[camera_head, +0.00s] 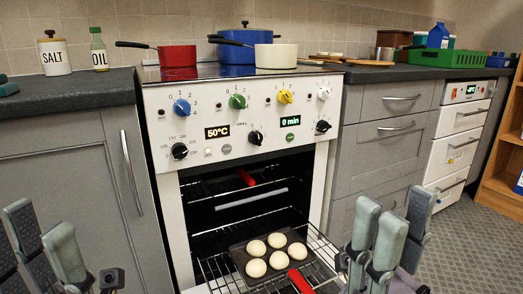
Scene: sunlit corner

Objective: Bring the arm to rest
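My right gripper (390,238) is at the lower right, in front of the drawers and to the right of the open oven. Its grey-green fingers point up and stand apart, with nothing between them. My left gripper (42,243) is at the lower left, in front of the grey cabinet. Its fingers are also spread and hold nothing visible; the frame's edge cuts part of it off. Both grippers appear clear of the oven and its contents.
The oven (250,130) is open, with a wire rack (215,270) extending out. A dark baking tray (241,262) holds several pale round buns (257,248). Red grips (299,281) show on the racks. Pots (276,56) stand on the stove; a green crate (447,59) sits on the right counter.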

